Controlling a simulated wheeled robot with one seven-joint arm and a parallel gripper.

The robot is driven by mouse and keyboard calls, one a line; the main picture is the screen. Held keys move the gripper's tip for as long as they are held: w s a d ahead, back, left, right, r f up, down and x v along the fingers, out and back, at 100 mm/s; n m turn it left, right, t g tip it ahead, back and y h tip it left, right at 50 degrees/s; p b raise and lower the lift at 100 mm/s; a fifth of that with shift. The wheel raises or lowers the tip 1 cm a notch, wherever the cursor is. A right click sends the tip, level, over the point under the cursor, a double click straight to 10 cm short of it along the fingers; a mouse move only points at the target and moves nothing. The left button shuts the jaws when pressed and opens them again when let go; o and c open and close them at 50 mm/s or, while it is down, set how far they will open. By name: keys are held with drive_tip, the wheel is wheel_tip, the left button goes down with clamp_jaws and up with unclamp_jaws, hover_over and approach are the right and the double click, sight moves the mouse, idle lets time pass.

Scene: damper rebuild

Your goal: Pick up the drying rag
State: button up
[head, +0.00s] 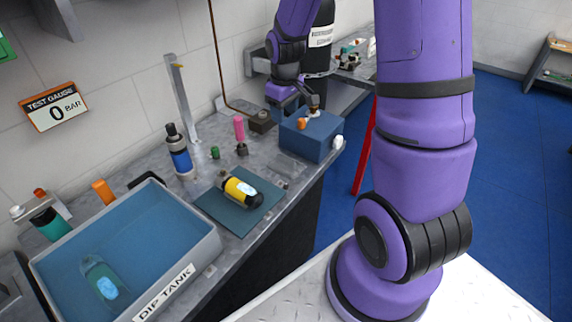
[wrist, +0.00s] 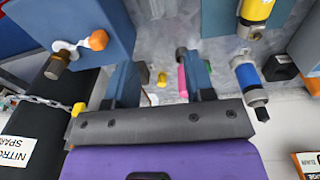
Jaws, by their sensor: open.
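I cannot make out a drying rag for certain in either view. A flat dark teal sheet (head: 212,204) lies on the bench under a yellow and black cylinder (head: 240,192); I cannot tell whether it is cloth or a mat. My gripper (head: 296,106) is at the far part of the bench, close to a blue box (head: 305,143), which partly overlaps it in the head view. In the wrist view my gripper (wrist: 163,78) has its two fingers wide apart, with bench surface and small parts showing between them. Nothing is held.
The blue box carries an orange knob (head: 301,123). A pink cylinder (head: 239,128) and a blue cylinder (head: 180,155) stand on the bench; both show in the wrist view. The dip tank (head: 212,245) fills the near bench. A gas bottle with a chain (wrist: 40,115) stands beside the box.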

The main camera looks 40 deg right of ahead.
hover_over(286, 156)
wheel_tip(286, 156, down, 8)
drive_tip(key=shift+n+g, duration=0.3)
drive_tip(key=shift+g, duration=0.1)
drive_tip(key=f, duration=0.5)
drive_tip(key=shift+s+d+f, duration=0.1)
drive_tip(key=shift+d+f, duration=0.15)
drive_tip(key=shift+f, duration=0.15)
drive_tip(key=shift+a+f, duration=0.15)
drive_tip(key=shift+f, duration=1.2)
drive_tip(key=shift+a+f, duration=0.1)
drive_tip(key=shift+f, duration=1.2)
drive_tip(key=shift+c, duration=0.2)
clamp_jaws()
